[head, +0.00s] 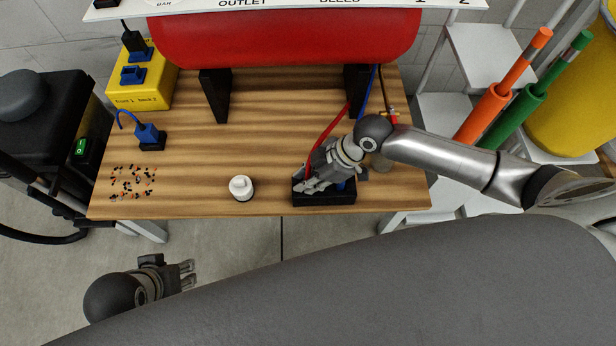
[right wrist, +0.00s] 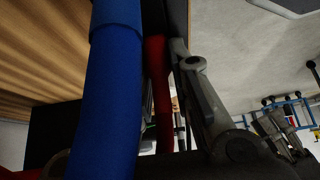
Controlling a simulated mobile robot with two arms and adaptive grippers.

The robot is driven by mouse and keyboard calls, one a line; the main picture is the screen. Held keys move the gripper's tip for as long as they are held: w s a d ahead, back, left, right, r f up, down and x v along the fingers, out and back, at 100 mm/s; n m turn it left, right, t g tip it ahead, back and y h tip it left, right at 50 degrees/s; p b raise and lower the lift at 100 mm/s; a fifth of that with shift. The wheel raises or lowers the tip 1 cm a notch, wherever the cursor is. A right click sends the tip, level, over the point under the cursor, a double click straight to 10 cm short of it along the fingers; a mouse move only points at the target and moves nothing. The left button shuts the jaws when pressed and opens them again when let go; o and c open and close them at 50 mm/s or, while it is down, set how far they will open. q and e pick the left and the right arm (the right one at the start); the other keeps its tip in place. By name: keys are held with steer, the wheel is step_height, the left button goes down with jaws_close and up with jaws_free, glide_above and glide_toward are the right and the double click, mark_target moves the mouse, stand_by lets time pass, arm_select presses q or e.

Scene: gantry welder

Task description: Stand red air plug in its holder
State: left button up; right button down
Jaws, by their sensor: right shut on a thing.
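The holder is a black block (head: 325,198) near the front edge of the wooden table. My right gripper (head: 313,186) is low over its left part, tilted, and shut on the red air plug. The plug is mostly hidden by the fingers in the head view; a red part (right wrist: 158,90) shows beside a finger in the right wrist view. Whether its tip is inside the holder I cannot tell. A blue plug (head: 347,187) stands at the holder's right part and looms close in the right wrist view (right wrist: 112,90). My left gripper (head: 187,275) is empty and open, off the table.
A red hose (head: 328,125) and a blue hose (head: 371,90) run back from the holder area. A yellow box (head: 143,90), a blue plug in a black base (head: 150,137) and scattered small bits (head: 132,182) lie farther left. The table middle is clear.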

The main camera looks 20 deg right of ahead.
steer(key=shift+s+f, duration=0.1)
steer(key=shift+f, duration=0.15)
